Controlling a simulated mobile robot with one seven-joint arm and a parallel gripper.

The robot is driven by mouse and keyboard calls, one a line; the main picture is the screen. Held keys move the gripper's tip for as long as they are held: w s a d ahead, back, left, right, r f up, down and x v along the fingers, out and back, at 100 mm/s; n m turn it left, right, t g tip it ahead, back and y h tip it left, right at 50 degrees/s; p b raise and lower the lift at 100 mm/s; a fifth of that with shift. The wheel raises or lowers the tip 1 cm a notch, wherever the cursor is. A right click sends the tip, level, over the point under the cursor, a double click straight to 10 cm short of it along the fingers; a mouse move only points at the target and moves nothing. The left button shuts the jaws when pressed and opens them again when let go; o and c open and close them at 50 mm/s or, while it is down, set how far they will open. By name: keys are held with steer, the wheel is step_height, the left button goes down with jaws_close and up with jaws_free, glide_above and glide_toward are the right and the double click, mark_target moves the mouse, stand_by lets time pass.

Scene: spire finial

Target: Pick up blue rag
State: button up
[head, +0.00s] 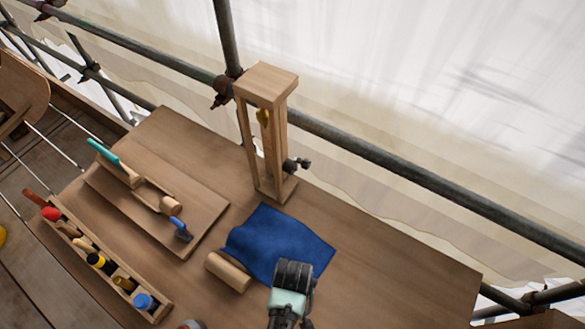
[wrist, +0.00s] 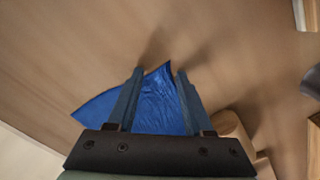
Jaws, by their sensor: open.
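The blue rag (head: 272,240) lies spread flat and slightly rumpled on the wooden table (head: 380,265), in front of the wooden stand. My gripper (head: 292,268) is over the rag's near edge in the head view, and its fingertips are hidden there. In the wrist view the gripper (wrist: 157,72) is open, and part of the rag (wrist: 155,105) shows between its two fingers, with a pointed corner near the fingertips. I cannot tell whether the fingers touch the rag.
A wooden cylinder (head: 228,271) lies close left of the rag. A tall wooden stand (head: 270,130) rises behind it. A board (head: 150,218) with tools and a tool tray (head: 72,243) are at left. The table's right side is clear. Scaffold pipes (head: 370,155) run behind.

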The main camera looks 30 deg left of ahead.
steer(key=shift+s+f, duration=0.1)
steer(key=shift+s, duration=0.1)
jaws_close()
stand_by(0.3)
step_height(320, 180, up, 12)
steer(key=p, duration=1.2)
steer(key=shift+w, duration=0.15)
